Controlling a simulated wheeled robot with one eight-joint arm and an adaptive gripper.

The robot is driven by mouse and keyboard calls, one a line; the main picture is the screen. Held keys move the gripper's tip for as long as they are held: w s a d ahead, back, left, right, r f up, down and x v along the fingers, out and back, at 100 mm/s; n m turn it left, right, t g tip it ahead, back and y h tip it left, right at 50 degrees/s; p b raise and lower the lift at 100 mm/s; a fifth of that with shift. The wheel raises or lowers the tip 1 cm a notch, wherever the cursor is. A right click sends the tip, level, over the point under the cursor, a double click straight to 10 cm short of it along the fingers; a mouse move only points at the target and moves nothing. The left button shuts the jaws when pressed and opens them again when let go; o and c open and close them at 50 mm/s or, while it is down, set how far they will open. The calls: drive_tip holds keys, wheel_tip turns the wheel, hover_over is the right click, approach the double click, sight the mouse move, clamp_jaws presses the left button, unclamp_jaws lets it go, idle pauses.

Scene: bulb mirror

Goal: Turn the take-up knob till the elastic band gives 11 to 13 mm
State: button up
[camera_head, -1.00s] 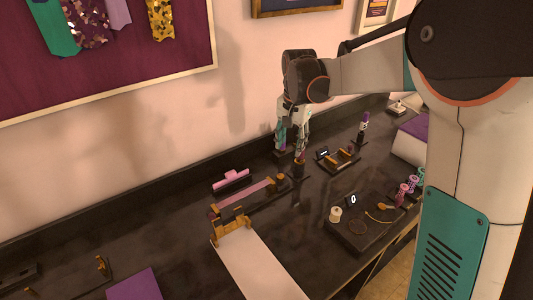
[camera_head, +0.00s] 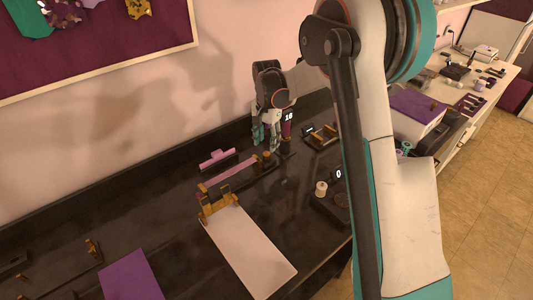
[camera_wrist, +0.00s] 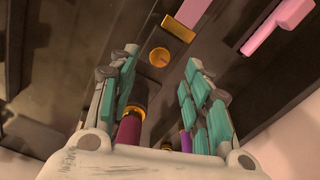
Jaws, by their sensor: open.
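The elastic band (camera_head: 232,175) is a pink strip stretched along a dark rail, with brass clamps at its near end. A brass fitting (camera_head: 267,157) stands at its far end. In the wrist view, the band (camera_wrist: 193,11) ends at a brass clamp (camera_wrist: 178,27), with a round brass knob (camera_wrist: 160,57) beside it. My gripper (camera_head: 267,142) is open and low over the far end of the rail. In the wrist view, the knob shows between my open fingertips (camera_wrist: 159,60); I cannot tell its height from them. A small display (camera_head: 288,116) behind the gripper seems to read 18.
A maroon cylinder with a brass collar (camera_wrist: 130,122) shows near the left finger in the wrist view. A pink-topped bar (camera_head: 217,159) stands behind the band. A pale board (camera_head: 248,250) lies in front. A spool (camera_head: 321,188) and a display reading 0 (camera_head: 338,174) are at right.

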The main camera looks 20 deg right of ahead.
sight(267, 153)
wheel_tip(267, 153, down, 5)
drive_tip(key=shift+f+b, duration=0.1)
drive_tip(key=shift+b, duration=0.5)
clamp_jaws()
